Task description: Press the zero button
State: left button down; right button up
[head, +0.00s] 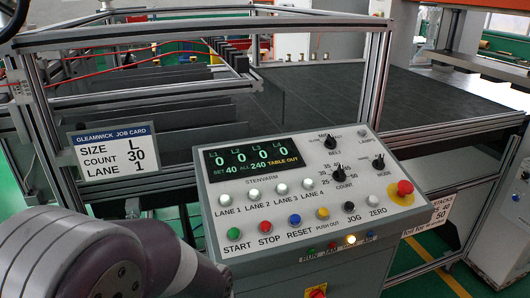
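The ZERO button (373,200) is a small pale button at the right end of the lower row on the sloped grey control panel (225,170). Its printed label sits just below it. The black JOG button (349,207) is beside it on the left. The display (253,158) shows 0 for L1 to L4, with "SET 40 ALL 240 TABLE OUT". A grey link of my arm fills the lower left corner, in front of the panel's lower left side. Neither gripper is in view, and nothing touches the ZERO button.
A red emergency knob (404,188) on a yellow base stands right of ZERO. Black COUNT (339,175) and MODE (378,162) dials sit above. A job card (113,160) reads L, 30, lane 1. Metal frame posts stand behind.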

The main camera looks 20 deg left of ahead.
aim_at(373, 200)
jog(key=k+j, duration=0.2)
jog(key=k, duration=0.25)
jog(key=k+j+u, duration=0.15)
jog(key=k, duration=0.3)
jog(key=i+j+z, duration=0.15)
jog(key=j, duration=0.15)
jog(key=i+j+z, duration=0.25)
jog(key=j, duration=0.35)
jog(key=i+j+z, duration=0.1)
jog(key=i+j, duration=0.1)
jog(key=j, duration=0.1)
